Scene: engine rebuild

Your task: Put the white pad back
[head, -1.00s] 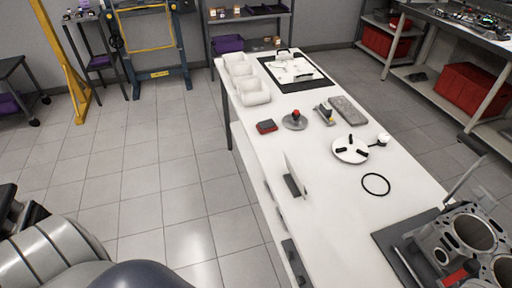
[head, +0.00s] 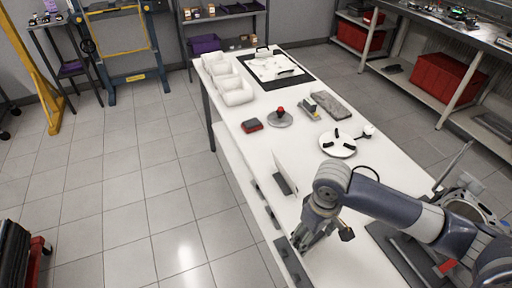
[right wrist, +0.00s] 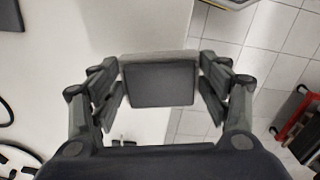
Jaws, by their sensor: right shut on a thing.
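My right gripper (head: 300,240) is over the near left edge of the white table. In the right wrist view it (right wrist: 160,85) is shut on a dark grey rectangular block (right wrist: 160,86) with a lighter grey top edge. I cannot tell whether this block is the white pad. A thin white panel (head: 286,166) stands upright in a dark base on the table, just beyond the gripper and apart from it. My left gripper is not in view.
The table (head: 235,155) bears a black ring (head: 366,172), a white disc (head: 337,146), a red-topped round piece (head: 280,117), a red and dark box (head: 252,125), a grey block (head: 332,105) and white cradles (head: 237,91). An engine block (head: 470,205) is at right.

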